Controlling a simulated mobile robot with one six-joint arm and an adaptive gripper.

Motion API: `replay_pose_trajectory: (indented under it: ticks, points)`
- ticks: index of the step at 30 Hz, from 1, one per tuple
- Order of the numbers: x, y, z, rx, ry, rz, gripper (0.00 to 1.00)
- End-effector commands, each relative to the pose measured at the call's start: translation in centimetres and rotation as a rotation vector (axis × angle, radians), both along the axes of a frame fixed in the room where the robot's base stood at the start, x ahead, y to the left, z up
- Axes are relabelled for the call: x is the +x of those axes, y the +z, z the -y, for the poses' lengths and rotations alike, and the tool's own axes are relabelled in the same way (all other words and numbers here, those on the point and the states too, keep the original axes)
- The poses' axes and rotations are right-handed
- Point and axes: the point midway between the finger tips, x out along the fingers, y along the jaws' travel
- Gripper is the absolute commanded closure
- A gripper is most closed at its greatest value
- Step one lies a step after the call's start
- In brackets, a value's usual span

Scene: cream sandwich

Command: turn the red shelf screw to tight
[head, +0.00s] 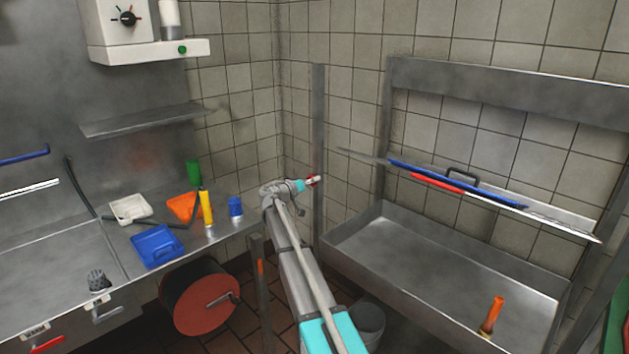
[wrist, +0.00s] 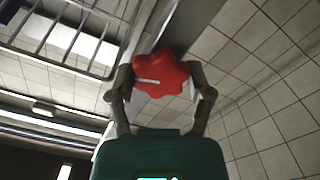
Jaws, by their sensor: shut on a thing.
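The red screw (wrist: 163,72) shows large in the wrist view as a lobed knob with a white line on its face. The line points left and lies close to level. My gripper (wrist: 161,84) is shut on the red screw, with one finger on its left side and one on its right. In the head view my gripper (head: 307,183) reaches a vertical metal post (head: 318,110) in front of the tiled wall. Only a small bit of red shows there at the fingertips. The screw's shaft is hidden behind the knob.
At left, a counter holds a blue tray (head: 157,247), bottles and cups. A red hose reel (head: 200,297) sits below.

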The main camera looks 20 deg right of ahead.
Motion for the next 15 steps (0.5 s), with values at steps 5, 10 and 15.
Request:
replay_pose_trajectory:
  ticks: [5,10,15]
  points:
    - [0.39,-0.04,-0.31,0.049,0.012,0.128,0.81]
    - [0.36,-0.06,-0.3,0.081,0.011,0.216,0.81]
    - [0.37,-0.07,-0.3,0.1,0.011,0.265,0.81]
